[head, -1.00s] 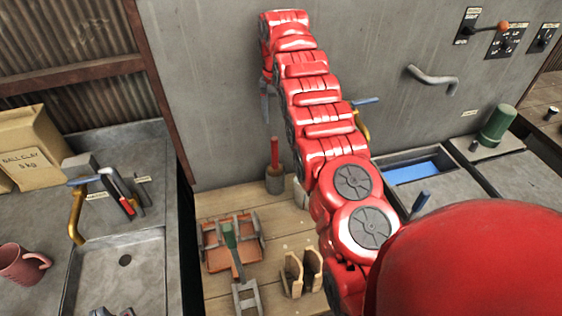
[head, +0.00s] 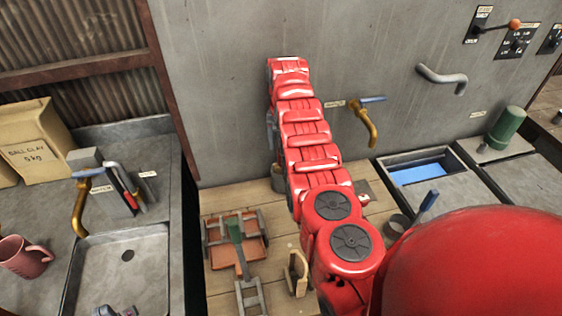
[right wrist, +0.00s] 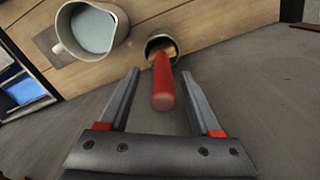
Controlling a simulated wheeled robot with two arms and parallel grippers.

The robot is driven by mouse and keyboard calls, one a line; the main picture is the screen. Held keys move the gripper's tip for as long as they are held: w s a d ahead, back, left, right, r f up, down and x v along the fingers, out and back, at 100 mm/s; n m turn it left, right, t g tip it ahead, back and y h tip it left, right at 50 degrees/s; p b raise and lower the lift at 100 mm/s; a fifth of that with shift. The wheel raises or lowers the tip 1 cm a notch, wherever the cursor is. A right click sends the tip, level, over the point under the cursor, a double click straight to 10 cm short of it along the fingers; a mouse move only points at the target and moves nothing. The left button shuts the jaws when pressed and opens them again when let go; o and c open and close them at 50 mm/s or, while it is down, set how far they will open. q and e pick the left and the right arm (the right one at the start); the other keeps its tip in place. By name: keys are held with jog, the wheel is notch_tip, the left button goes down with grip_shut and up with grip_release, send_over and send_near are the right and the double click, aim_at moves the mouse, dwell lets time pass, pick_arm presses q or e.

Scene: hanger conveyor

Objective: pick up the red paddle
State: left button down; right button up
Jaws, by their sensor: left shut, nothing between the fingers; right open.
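The red paddle (right wrist: 164,82) shows in the right wrist view as a red handle pointing toward the camera out of a dark cup (head: 278,180). My right gripper (right wrist: 160,75) is open, with one finger on each side of the handle. No clear contact shows. In the head view my right arm hides the paddle and most of the right gripper; only part of the cup shows.
A white pitcher (right wrist: 90,32) stands beside the cup. A terracotta tray (head: 250,222) with a green-handled tool lies on the wooden table, near a wooden piece (head: 297,275). The grey wall (head: 230,90) is behind. A brass tap (head: 370,125) juts out at right.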

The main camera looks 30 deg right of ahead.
aim_at(281, 163)
jog(key=shift+a+f+p, duration=0.15)
jog(key=shift+f+p, duration=0.55)
jog(key=shift+p, duration=0.1)
notch_tip(281, 163, down, 2)
jog(key=shift+b, duration=0.35)
jog(key=shift+f, duration=0.5)
grip_shut()
